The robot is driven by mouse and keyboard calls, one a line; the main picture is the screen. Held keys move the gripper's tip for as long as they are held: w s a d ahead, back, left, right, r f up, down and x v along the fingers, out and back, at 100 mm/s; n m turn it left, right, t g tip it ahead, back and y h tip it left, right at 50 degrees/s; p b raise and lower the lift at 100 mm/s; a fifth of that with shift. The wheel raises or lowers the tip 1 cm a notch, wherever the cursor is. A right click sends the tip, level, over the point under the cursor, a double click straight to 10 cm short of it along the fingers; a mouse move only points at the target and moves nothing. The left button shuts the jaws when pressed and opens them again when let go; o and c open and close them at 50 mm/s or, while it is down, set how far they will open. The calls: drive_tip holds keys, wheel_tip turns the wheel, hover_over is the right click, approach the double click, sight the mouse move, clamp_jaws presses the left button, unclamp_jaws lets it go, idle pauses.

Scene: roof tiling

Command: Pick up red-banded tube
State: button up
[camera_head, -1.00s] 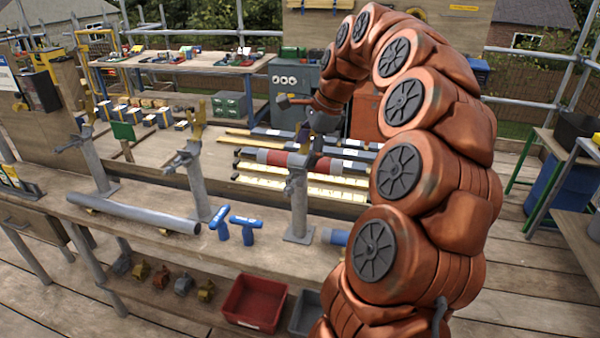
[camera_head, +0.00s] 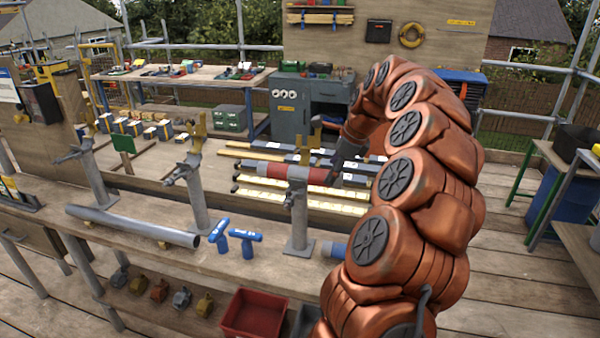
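The red-banded tube (camera_head: 265,167) lies roughly level across the middle of the picture, with red sections on either side of a grey middle. It meets the top of a grey post stand (camera_head: 299,222), which hides part of it. My gripper (camera_head: 337,172) is at the tube's right end, pointing down. It overlaps that end in the picture. I cannot tell whether it touches the tube, and its fingers are too small and dark to show whether they are open or shut.
A plain grey pipe (camera_head: 132,226) lies on the bench to the left, by other post stands (camera_head: 198,195). A red bin (camera_head: 254,313) sits below. Lit strips (camera_head: 300,200) lie behind the tube.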

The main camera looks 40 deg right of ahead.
drive_tip(key=x, duration=0.3)
drive_tip(key=shift+w+a+p, duration=0.1)
drive_tip(key=shift+w+p, duration=0.1)
drive_tip(key=shift+p, duration=0.15)
drive_tip(key=shift+c, duration=0.3)
clamp_jaws()
